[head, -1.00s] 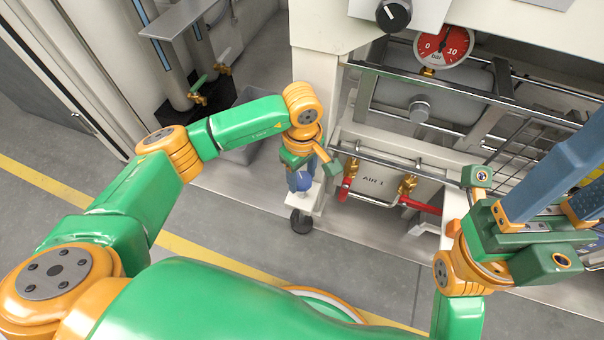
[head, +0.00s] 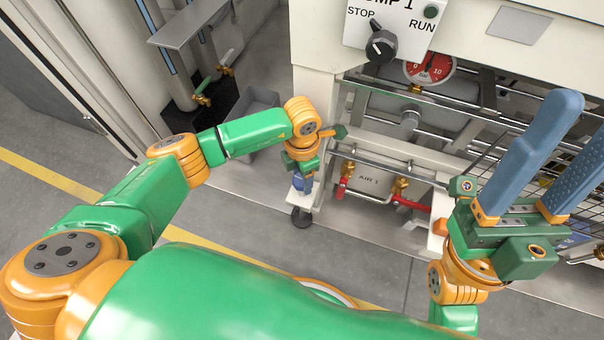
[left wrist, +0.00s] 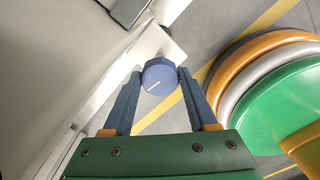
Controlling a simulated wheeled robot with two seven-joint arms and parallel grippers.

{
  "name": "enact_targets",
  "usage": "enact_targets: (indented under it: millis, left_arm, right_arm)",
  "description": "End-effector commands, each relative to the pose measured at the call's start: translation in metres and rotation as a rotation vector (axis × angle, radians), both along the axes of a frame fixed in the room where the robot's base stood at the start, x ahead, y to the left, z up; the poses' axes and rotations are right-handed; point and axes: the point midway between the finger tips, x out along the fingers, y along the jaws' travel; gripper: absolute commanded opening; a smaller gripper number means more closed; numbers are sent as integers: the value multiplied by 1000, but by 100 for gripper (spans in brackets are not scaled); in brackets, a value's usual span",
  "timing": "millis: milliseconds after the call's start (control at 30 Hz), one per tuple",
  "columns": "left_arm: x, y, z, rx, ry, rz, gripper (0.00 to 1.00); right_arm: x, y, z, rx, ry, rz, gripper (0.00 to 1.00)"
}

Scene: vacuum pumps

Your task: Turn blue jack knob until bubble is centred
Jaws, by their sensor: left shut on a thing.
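The blue jack knob (left wrist: 160,76) is a round cap with a white line across its face, at the corner foot of the white machine frame. In the left wrist view the two blue fingers of my left gripper (left wrist: 160,84) close on it from both sides. In the head view the knob (head: 298,184) is partly hidden by my left gripper (head: 303,180), low by the caster. My right gripper (head: 584,118) is at the right, with its blue fingers apart and nothing seen between them. No bubble level can be made out in either view.
A black caster (head: 301,217) stands below the knob. Red-handled brass valves (head: 346,178) sit to its right by the AIR 1 plate. A pressure gauge (head: 430,68) and a STOP/RUN selector (head: 381,45) are above. Grey floor with a yellow line is open in front.

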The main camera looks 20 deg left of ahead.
Motion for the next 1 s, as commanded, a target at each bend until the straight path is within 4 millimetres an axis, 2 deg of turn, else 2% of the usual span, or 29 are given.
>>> enact_targets:
  millis: [100, 133, 200, 233, 567, 1000]
  left_arm:
    - [0, 0, 4, -1, -1, 133, 0]
    - [0, 0, 1, -1, -1, 129, 68]
    - [1, 0, 0, -1, -1, 127, 87]
    - [1, 0, 0, -1, -2, 127, 92]
    - [1, 2, 1, 3, -1, 128, 92]
    - [2, 3, 20, 4, -5, 131, 92]
  right_arm:
    - [0, 0, 11, 0, 0, 0, 50]
    - [0, 0, 7, 0, 0, 0, 50]
    - [0, 0, 6, 0, 0, 0, 50]
    - [0, 0, 6, 0, 0, 0, 50]
    - [0, 0, 7, 0, 0, 0, 50]
    - [0, 0, 24, 0, 0, 0, 50]
